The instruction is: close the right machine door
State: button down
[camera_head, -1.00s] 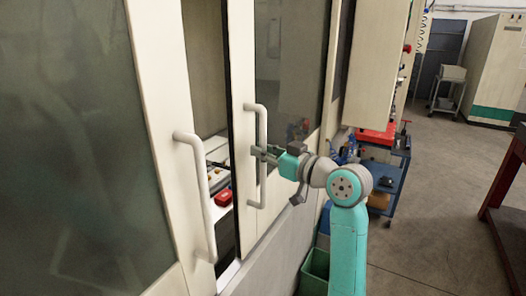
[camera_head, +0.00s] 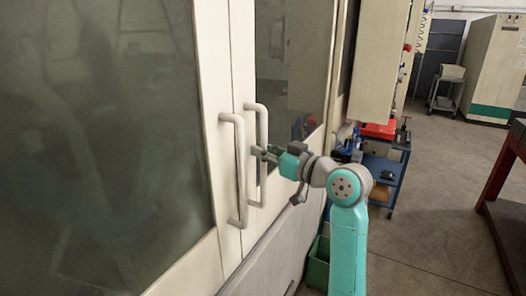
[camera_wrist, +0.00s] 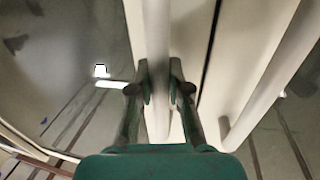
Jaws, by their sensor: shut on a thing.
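The right machine door (camera_head: 291,70) is a cream frame with a dark window. Its edge stands against the edge of the left door (camera_head: 212,110), with only a thin dark seam between them. My gripper (camera_head: 257,152) is shut on the right door's upright handle (camera_head: 263,122), around its middle. In the wrist view, my fingers (camera_wrist: 158,84) are on both sides of the handle bar (camera_wrist: 151,30). The left door's handle (camera_head: 239,170) stands close beside it, and also shows at the right of the wrist view (camera_wrist: 268,82). The machine's inside is hidden.
A blue cart (camera_head: 385,170) with tools stands beyond my arm. A green bin (camera_head: 318,265) is by the machine's foot. A dark red table (camera_head: 497,180) is at the right edge. The grey floor (camera_head: 430,220) between is clear.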

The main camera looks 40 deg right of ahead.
jog(key=c, duration=1.1)
grip_release()
jog(key=shift+s+a, duration=0.1)
jog(key=shift+a, duration=0.25)
jog(key=shift+d, duration=0.1)
jog(key=s+d, duration=0.1)
jog(key=s, duration=1)
jog(key=shift+s+d, duration=0.4)
jog(key=shift+f, duration=0.1)
